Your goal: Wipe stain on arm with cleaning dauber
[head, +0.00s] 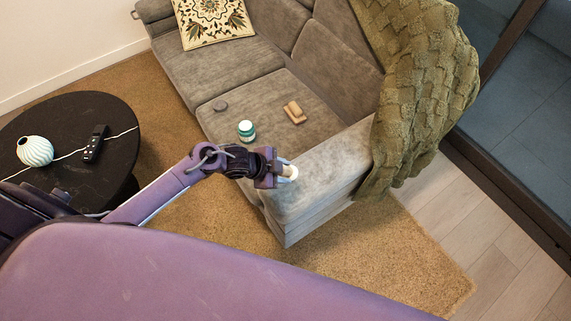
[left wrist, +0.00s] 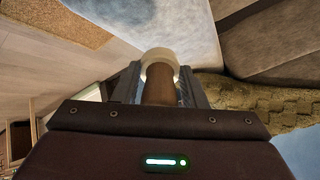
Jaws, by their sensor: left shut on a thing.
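The cleaning dauber (head: 291,172) has a pale round head and, in the left wrist view, a brown handle (left wrist: 160,86). My left gripper (head: 280,172) is shut on the dauber, at the front end of the grey sofa's near arm (head: 325,170). In the left wrist view, the dauber's pale head points toward the arm's light surface (left wrist: 165,22); I cannot tell whether it touches. I cannot make out a clearly outlined stain; the gripper and dauber cover part of the arm. My right gripper is not in view.
On the sofa seat are a green jar with a white lid (head: 246,131), a tan wooden object (head: 294,112) and a small grey disc (head: 220,106). An olive throw (head: 420,90) drapes the arm's back. A black round table (head: 75,125) stands left.

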